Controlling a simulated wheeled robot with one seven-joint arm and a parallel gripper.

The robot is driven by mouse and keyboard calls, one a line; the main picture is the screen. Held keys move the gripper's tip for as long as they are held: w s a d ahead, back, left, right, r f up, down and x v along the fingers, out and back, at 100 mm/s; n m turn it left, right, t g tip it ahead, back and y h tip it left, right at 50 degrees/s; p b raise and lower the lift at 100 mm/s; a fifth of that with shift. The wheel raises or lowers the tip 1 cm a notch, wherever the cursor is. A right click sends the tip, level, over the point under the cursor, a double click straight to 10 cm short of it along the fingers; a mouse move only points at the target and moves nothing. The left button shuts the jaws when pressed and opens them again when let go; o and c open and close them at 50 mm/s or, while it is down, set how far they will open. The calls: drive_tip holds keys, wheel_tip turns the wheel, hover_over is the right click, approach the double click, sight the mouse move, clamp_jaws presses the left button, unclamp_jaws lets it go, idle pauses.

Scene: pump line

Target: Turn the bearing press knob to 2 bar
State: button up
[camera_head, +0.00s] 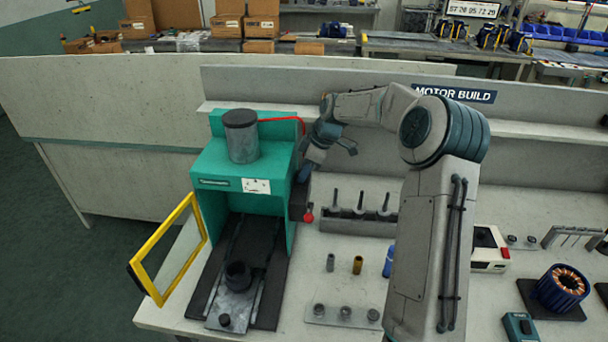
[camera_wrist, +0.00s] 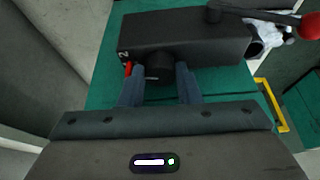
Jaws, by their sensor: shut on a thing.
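The bearing press (camera_head: 212,165) is a green housing with a grey cylinder on top, at the left of the bench in the head view. A dark box (camera_head: 299,203) is on its right side; it also shows in the wrist view (camera_wrist: 200,35). The round black knob (camera_wrist: 160,68) sticks out of this box. My gripper (camera_wrist: 160,82) has one finger on each side of the knob and is shut on it. A red mark (camera_wrist: 128,68) lies left of the knob, next to a white figure that looks like a 2. In the head view the knob is hidden.
A lever with a red ball (camera_head: 309,216) is on the press's side box. A yellow-framed guard (camera_head: 205,222) stands open at the left. A black sleeve (camera_head: 238,275) sits on the press slide. A rack with several pins (camera_head: 350,224) is to the right.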

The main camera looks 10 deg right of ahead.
drive_tip(key=m+t+b, duration=0.1)
drive_tip(key=m+b, duration=0.2)
drive_tip(key=shift+r+m+t+h+b, duration=0.1)
drive_tip(key=shift+m+t+h+b, duration=0.2)
drive_tip(key=shift+m, duration=0.2)
drive_tip(key=o, duration=1)
drive_tip(key=shift+s+r, duration=0.1)
drive_tip(key=shift+r, duration=0.05)
drive_tip(key=shift+r+p, duration=0.25)
drive_tip(key=shift+p, duration=0.05)
drive_tip(key=p+v, duration=0.4)
drive_tip(key=v, duration=0.3)
drive_tip(key=shift+d+r, duration=0.15)
